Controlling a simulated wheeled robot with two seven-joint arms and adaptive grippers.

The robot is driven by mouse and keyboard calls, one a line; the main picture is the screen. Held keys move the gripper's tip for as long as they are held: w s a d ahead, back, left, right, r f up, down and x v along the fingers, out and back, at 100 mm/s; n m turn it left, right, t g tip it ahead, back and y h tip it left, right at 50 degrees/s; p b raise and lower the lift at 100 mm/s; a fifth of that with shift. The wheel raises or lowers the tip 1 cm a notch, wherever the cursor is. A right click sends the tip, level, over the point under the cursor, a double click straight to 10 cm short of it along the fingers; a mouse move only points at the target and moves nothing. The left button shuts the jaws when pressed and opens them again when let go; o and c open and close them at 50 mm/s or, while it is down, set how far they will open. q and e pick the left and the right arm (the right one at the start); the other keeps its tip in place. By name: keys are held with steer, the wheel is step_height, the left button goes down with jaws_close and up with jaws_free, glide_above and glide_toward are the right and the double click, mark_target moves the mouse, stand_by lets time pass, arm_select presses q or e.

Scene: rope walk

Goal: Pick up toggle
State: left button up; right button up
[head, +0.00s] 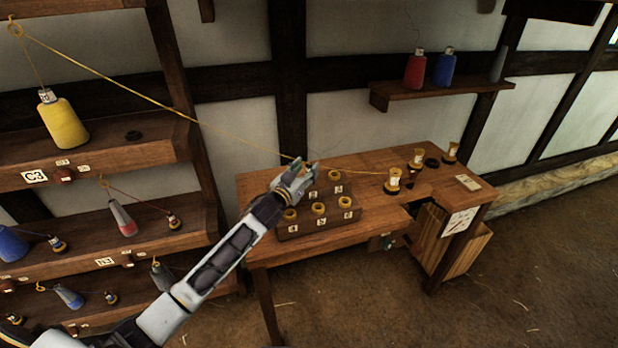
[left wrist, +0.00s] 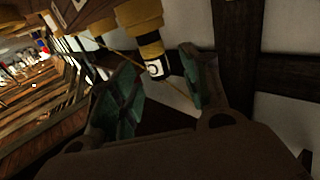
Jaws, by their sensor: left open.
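Several toggle-like pieces with yellow tops, dark bands and pale labels stand on the wooden table; one toggle (head: 393,181) is near the middle, at the end of a yellow line. Two more, a toggle (head: 417,158) and another (head: 450,151), stand behind it to the right. My left gripper (head: 297,172) is open over the back left of the table, left of these toggles. In the left wrist view, a yellow-and-black toggle (left wrist: 147,40) shows beyond the open green fingers (left wrist: 160,88); I cannot tell which one it is. Nothing is seen held. My right gripper is out of view.
A stepped block (head: 328,221) with several yellow-ringed pieces sits below my left gripper. The yellow line (head: 150,98) runs from the left shelf past the gripper. A wall shelf (head: 440,88) holds red and blue cones. A wooden bin (head: 452,245) is under the table's right end.

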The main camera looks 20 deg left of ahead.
arm_select(q)
steer(key=shift+w+d+r, duration=0.1)
steer(key=shift+w, duration=0.3)
steer(key=shift+w+d, duration=0.1)
steer(key=shift+w, duration=0.75)
steer(key=shift+d, duration=0.1)
jaws_close()
